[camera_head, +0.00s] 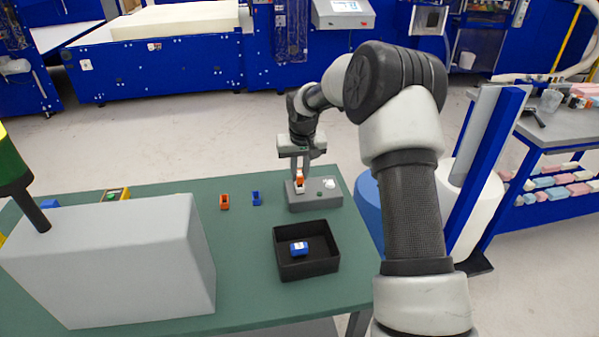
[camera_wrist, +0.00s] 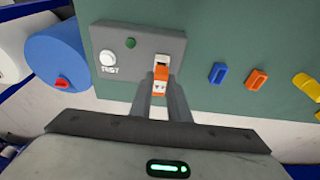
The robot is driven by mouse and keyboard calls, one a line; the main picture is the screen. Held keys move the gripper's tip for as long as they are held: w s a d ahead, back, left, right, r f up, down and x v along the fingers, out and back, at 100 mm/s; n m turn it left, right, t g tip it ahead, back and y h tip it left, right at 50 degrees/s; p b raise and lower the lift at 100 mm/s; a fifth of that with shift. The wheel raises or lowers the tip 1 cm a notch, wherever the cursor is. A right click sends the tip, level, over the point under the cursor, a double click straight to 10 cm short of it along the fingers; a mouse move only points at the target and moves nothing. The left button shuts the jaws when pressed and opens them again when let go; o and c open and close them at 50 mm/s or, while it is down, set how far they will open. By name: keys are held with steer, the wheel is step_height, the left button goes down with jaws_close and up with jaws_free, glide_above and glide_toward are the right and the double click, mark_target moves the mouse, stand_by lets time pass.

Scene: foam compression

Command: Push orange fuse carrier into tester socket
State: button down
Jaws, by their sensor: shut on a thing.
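The orange fuse carrier (camera_wrist: 161,75) is between the fingertips of my gripper (camera_wrist: 161,85), which is shut on it. In the head view, the carrier (camera_head: 299,181) shows as a small orange patch below my gripper (camera_head: 300,176), at the left part of the grey tester (camera_head: 316,202). The tester also shows in the wrist view (camera_wrist: 120,42), with a white TEST button (camera_wrist: 107,59) and a green lamp (camera_wrist: 131,43). The socket (camera_wrist: 164,60) shows as a pale slot at the carrier's far end. I cannot tell how deep the carrier sits in it.
An orange holder (camera_head: 224,202) and a blue holder (camera_head: 256,198) stand left of the tester. A large grey box (camera_head: 110,262) fills the table's left. The green table between is clear.

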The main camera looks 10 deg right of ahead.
mark_target(299, 171)
steer(key=shift+f+b, duration=0.45)
steer(key=shift+f, duration=0.25)
steer(key=c, duration=1.6)
jaws_free()
steer(key=shift+r, duration=0.1)
steer(key=shift+w+p+v, duration=0.25)
steer(key=shift+p+v, duration=0.35)
steer(key=shift+v, duration=0.35)
steer(key=shift+w+p+v, duration=0.2)
steer(key=shift+p+v, duration=0.35)
steer(key=shift+v, duration=0.4)
steer(key=shift+w+p+v, duration=0.25)
steer(key=shift+p+v, duration=0.35)
steer(key=shift+v, duration=0.35)
steer(key=shift+r, duration=0.2)
